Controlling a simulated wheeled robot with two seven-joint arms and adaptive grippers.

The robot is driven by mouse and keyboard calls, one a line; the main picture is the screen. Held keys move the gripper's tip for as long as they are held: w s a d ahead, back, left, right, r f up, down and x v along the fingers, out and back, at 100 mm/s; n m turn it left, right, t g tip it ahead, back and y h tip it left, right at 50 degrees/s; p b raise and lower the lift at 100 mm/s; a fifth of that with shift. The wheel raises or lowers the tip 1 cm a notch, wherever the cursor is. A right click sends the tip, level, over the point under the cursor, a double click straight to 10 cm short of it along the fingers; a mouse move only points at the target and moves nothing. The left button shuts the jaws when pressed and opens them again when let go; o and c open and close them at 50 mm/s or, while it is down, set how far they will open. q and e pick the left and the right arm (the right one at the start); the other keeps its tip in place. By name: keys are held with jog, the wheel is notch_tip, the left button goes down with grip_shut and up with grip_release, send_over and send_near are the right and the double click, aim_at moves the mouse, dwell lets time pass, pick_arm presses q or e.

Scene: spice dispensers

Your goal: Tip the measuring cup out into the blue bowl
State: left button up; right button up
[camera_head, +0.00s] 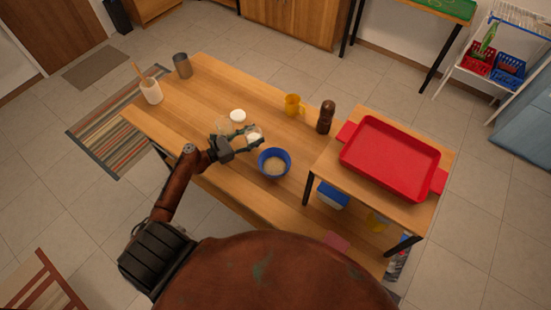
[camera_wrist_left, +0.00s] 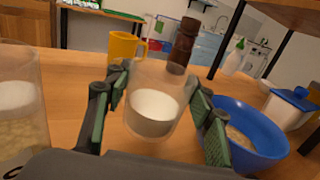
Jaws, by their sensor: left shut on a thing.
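A clear measuring cup (camera_wrist_left: 153,110) with white contents sits between the green-padded fingers of my left gripper (camera_wrist_left: 152,128), which is shut on it. In the head view the cup (camera_head: 255,134) is held up and left of the blue bowl (camera_head: 262,163), close to its rim. The cup looks about upright, with the white contents in its lower part. The blue bowl (camera_wrist_left: 270,120) is to the right of the cup in the wrist view and holds something beige. My right gripper is not in view.
A yellow mug (camera_head: 292,105) and a dark brown mill (camera_head: 325,118) stand behind the bowl. A white-topped jar (camera_head: 238,116) and a clear container (camera_wrist_left: 18,110) are close to the gripper. A red tray (camera_head: 390,160) lies on the raised table at right. The table's left part is mostly clear.

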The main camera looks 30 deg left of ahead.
aim_at(253, 140)
pick_arm(q)
jog(key=shift+w+d, duration=0.2)
jog(key=shift+d, duration=0.05)
jog(key=shift+r, duration=0.1)
jog(key=shift+s+d+r+m, duration=0.2)
jog(key=shift+d+m, duration=0.1)
jog(key=shift+m, duration=0.2)
jog(key=shift+s+d+r+m, duration=0.15)
jog(key=shift+d+m, duration=0.15)
jog(key=shift+m, duration=0.2)
jog(key=shift+s+d+r+m, duration=0.15)
jog(key=shift+d+m, duration=0.2)
jog(key=shift+m, duration=0.1)
jog(key=shift+s+d+r+m, duration=0.15)
jog(key=shift+d+m, duration=0.15)
jog(key=shift+m, duration=0.15)
jog(key=d+r+m+p, duration=0.1)
jog(key=s+d+r+m+p, duration=0.1)
jog(key=m, duration=0.1)
jog(key=shift+d+r+y, duration=0.2)
jog(key=shift+d+y, duration=0.1)
jog(key=shift+d, duration=0.05)
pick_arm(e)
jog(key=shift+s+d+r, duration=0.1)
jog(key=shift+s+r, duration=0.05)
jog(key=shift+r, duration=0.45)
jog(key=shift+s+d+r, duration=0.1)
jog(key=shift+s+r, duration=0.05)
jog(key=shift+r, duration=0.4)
